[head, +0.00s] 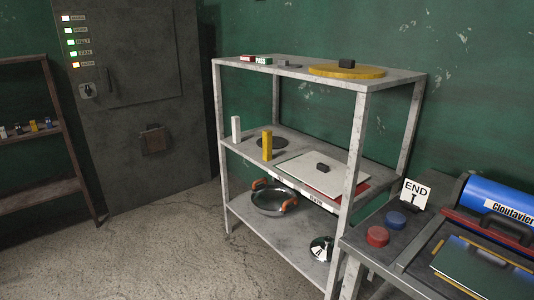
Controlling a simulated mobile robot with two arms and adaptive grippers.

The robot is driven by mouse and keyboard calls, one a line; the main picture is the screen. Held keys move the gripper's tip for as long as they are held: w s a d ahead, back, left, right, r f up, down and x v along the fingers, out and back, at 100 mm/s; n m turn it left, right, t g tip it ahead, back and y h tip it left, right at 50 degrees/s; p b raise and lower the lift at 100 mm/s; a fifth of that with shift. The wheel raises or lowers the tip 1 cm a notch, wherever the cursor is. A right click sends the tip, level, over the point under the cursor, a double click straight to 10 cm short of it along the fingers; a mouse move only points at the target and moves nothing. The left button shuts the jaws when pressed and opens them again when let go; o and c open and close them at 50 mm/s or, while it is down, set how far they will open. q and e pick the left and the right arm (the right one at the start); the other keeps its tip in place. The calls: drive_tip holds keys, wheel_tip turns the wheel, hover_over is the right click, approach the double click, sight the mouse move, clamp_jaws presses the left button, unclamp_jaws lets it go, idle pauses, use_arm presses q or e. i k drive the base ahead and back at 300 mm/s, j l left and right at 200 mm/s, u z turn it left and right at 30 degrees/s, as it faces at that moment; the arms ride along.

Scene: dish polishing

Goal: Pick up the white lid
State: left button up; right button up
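A flat, square white lid (306,178) with a small black knob (323,168) lies on the middle shelf of a grey metal rack. A red flat thing (361,187) shows under its right edge; most of it is hidden. A front post of the rack stands at the lid's right side. Neither of my grippers is in view.
The rack's top shelf (292,74) holds a round yellow lid (358,72). White (236,129) and yellow (267,146) upright blocks stand on the middle shelf. A pan (272,203) sits below. A table (358,236) with red and blue buttons adjoins at right. Floor at left is clear.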

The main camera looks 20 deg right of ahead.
sight(327, 175)
drive_tip(key=i+z, duration=0.15)
drive_tip(key=i, duration=0.25)
drive_tip(key=i+j+z, duration=0.15)
drive_tip(key=i, duration=0.3)
drive_tip(key=i+j+z, duration=0.15)
drive_tip(key=i, duration=0.25)
drive_tip(key=i+j+z, duration=0.15)
drive_tip(key=i, duration=0.25)
